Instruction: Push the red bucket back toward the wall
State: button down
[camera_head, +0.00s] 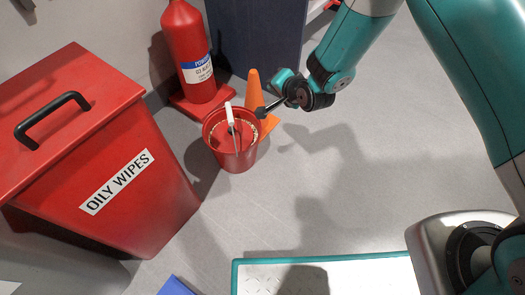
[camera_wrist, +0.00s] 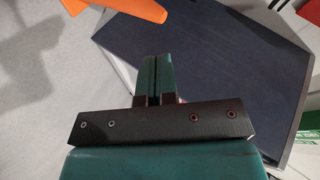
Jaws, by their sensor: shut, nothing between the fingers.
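The red bucket (camera_head: 236,160) stands upright on the grey floor in the head view, right of a large red bin. A white-handled tool (camera_head: 230,118) sticks up out of it. My gripper (camera_head: 262,112) is shut and empty, with its tips at the right side of the bucket's rim; I cannot tell whether they touch it. In the wrist view my closed fingers (camera_wrist: 160,80) show side by side against a dark blue surface. The bucket does not show in the wrist view.
The red bin (camera_head: 150,200) labelled "OILY WIPES" stands left. A red extinguisher (camera_head: 186,45) on a red base is behind the bucket. An orange cone (camera_head: 254,90) is close behind the bucket's right side. A dark blue cabinet (camera_head: 255,40) stands at the back. Floor to the right is clear.

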notch_tip(320, 180, down, 12)
jog(key=s+m+t, duration=0.2)
jog(key=s+d+f+m+t+y+b, duration=0.3)
jog(key=s+d+f+t, duration=0.15)
jog(key=s+f, duration=0.75)
jog(key=w+a+f+b, duration=0.1)
jog(key=w+a+b, duration=0.6)
jog(key=w, duration=0.3)
jog(key=shift+a+f+g, duration=0.25)
jog(key=shift+a+g, duration=0.2)
jog(key=shift+a, duration=0.2)
